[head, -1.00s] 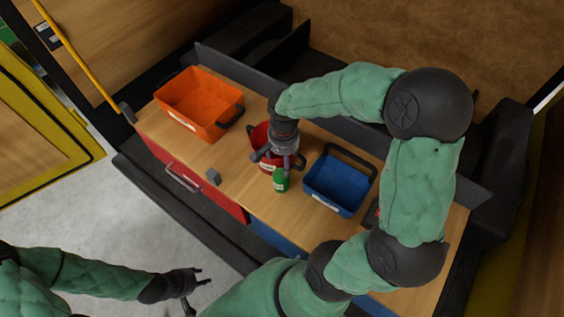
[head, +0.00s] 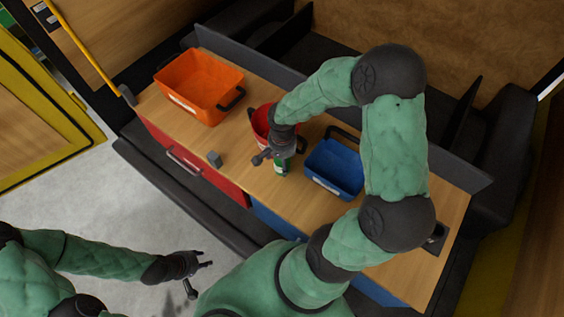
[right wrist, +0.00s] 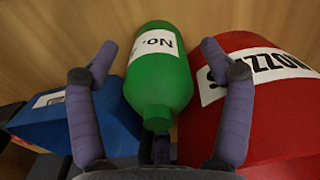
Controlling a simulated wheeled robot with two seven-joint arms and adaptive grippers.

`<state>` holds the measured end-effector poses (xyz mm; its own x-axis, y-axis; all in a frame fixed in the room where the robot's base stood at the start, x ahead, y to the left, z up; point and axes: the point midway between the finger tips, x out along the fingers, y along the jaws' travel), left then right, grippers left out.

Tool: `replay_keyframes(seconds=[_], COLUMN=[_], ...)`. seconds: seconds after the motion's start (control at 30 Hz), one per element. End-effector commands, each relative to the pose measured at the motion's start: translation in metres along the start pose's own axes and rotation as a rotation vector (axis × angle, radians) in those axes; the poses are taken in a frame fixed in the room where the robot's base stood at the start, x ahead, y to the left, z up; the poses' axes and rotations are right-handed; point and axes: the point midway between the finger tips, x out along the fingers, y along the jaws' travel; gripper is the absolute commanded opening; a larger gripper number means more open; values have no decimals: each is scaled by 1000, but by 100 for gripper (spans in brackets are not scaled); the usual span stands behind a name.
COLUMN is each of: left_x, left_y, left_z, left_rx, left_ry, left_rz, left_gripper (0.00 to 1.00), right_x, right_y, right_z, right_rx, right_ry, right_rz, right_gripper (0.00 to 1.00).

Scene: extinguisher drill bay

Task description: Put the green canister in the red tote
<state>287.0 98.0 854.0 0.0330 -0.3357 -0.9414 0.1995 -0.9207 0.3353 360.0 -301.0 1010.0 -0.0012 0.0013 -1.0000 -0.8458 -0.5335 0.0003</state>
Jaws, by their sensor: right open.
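The green canister (head: 280,169) stands on the wooden counter just in front of the red tote (head: 260,118), outside it. In the right wrist view the canister (right wrist: 160,85) lies between the two fingers of my right gripper (right wrist: 158,100), with gaps on both sides. My right gripper is open around it and hides much of it in the head view. The red tote (right wrist: 262,100) is close on the right there. My left gripper (head: 203,277) is open and empty, low at the left, away from the counter.
An orange tote (head: 203,112) stands at the counter's left end. A blue tote (head: 333,187) stands right of the canister and shows at the left of the wrist view. A small grey block (head: 214,159) sits near the front edge. Bare counter lies between orange and red totes.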

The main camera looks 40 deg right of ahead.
Motion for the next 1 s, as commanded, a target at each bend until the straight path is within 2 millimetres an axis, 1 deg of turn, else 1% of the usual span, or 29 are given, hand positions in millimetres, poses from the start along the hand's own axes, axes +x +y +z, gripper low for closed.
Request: replay_keyframes(seconds=[0.07, 0.27, 0.37, 0.4, 0.47, 0.5, 0.53, 0.57, 0.6, 0.87, 1.0], left_x=[0, 0, 0, 0, 0, 0, 0, 0, 0, 0, -1], left_y=[0, 0, 0, 0, 0, 0, 0, 0, 0, 0, 0], left_z=[0, 0, 0, 0, 0, 0, 0, 0, 0, 0, 0], left_rx=[0, 0, 0, 0, 0, 0, 0, 0, 0, 0, 0], left_ry=[0, 0, 0, 0, 0, 0, 0, 0, 0, 0, 0], left_rz=[0, 0, 0, 0, 0, 0, 0, 0, 0, 0, 0], left_gripper=[40, 40, 40, 40, 40, 40, 40, 40, 40, 40, 40], right_x=[3, 3, 3, 3, 3, 3, 3, 3, 3, 1, -7], right_y=[0, 0, 0, 0, 0, 0, 0, 0, 0, 0, 0], right_z=[0, 0, 0, 0, 0, 0, 0, 0, 0, -1, -1], right_rx=[0, -1, -1, -1, -1, -1, -1, -1, -1, -1, -1], right_ry=[0, 1, 0, 0, 0, 0, 0, 0, 1, 2, 3], right_rz=[-1, -1, -1, -1, -1, -1, -1, -1, -1, -1, -1], right_gripper=[80, 80, 55, 44, 27, 15, 7, 7, 0, 0, 0])
